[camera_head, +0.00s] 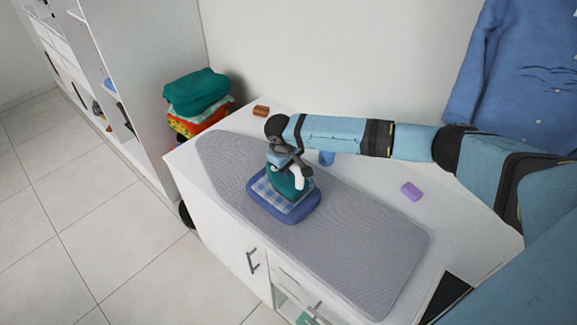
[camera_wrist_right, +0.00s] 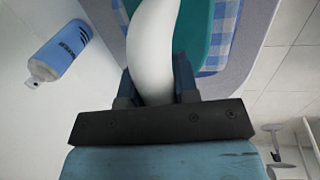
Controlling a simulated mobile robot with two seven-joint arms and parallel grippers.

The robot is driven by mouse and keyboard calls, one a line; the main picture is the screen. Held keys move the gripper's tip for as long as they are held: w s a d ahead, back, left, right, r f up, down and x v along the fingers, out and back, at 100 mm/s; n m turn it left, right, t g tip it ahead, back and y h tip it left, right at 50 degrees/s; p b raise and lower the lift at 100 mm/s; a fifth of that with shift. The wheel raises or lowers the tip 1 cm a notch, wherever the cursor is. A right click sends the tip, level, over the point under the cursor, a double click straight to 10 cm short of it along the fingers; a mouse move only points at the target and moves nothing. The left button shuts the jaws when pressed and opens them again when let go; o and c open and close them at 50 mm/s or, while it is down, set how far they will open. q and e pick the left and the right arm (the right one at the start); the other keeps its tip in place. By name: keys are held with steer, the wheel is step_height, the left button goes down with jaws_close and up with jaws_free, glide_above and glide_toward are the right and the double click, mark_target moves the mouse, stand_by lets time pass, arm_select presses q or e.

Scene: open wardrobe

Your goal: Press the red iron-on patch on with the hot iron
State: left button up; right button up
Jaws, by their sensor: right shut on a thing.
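The iron has a teal body (camera_head: 283,185) and a white handle (camera_head: 299,178). My right gripper (camera_head: 289,168) is shut on that handle, which fills the space between the fingers in the right wrist view (camera_wrist_right: 153,45). The iron is over a blue cloth piece (camera_head: 296,216) with a blue-and-white checked middle (camera_head: 266,193), on the grey ironing board (camera_head: 370,250). I cannot tell whether its sole touches the cloth. No red patch shows; the iron and gripper cover part of the cloth. My left gripper is not in view.
A blue-and-white spray bottle (camera_wrist_right: 62,52) is beside the board, partly behind my arm in the head view. A blue shirt (camera_head: 520,70) hangs at right. The board's right half is clear.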

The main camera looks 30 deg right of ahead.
steer(key=shift+r+p, duration=0.65)
steer(key=shift+r, duration=2.55)
steer(key=shift+a, duration=0.1)
